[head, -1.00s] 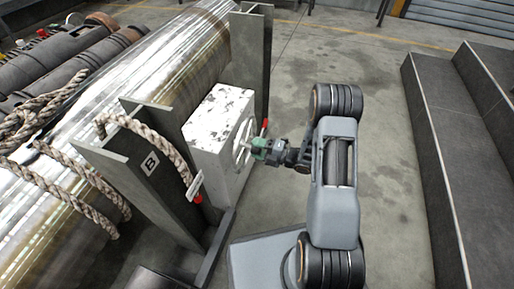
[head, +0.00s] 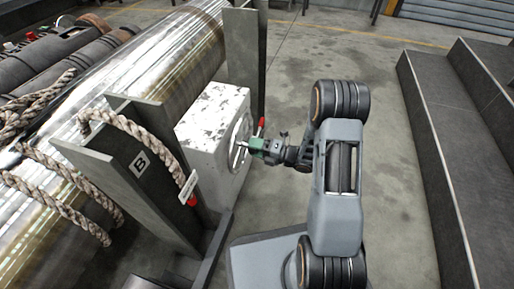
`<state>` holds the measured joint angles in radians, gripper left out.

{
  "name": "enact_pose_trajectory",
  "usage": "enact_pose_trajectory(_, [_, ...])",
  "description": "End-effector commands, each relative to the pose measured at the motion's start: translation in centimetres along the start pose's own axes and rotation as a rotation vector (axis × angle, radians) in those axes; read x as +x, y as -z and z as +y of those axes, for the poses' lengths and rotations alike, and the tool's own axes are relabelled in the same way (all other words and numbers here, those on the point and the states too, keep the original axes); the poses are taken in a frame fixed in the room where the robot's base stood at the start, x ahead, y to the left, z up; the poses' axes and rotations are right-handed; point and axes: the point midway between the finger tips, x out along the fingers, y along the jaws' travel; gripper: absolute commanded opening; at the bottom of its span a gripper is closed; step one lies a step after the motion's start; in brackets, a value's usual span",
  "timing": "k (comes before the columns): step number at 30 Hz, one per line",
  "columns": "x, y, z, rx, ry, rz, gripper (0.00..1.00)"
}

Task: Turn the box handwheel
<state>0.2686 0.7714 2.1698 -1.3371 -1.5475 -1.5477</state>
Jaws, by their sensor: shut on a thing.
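The white, worn box (head: 207,130) stands between two steel posts beside the large shiny barrel. Its handwheel (head: 237,142) is on the box's right face, seen at a steep angle as a pale ring. My gripper (head: 249,147) is at the wheel's near right side, shut on the handwheel's rim. The green fingers and the arm partly hide the wheel, so the exact grip point is hard to see. A red-tipped handle (head: 261,126) sticks up just behind the gripper.
The shiny barrel (head: 120,85) lies behind. Dark steps (head: 450,150) rise at the right. Concrete floor (head: 395,180) is clear between arm and steps.

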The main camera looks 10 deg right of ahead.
Motion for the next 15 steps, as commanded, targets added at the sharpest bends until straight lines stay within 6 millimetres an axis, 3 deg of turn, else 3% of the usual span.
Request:
enact_pose_trajectory(3, [0.14, 0.22, -0.03, -0.001, 0.000, 0.008, 0.08])
enact_pose_trajectory(4, [0.15, 0.22, -0.02, -0.001, 0.000, 0.008, 0.52])
enact_pose_trajectory(11, [-0.10, -0.03, -0.02, -0.001, 0.000, 0.001, 0.74])
enact_pose_trajectory(15, [-0.17, -0.11, -0.01, -0.001, 0.000, -0.002, 0.76])
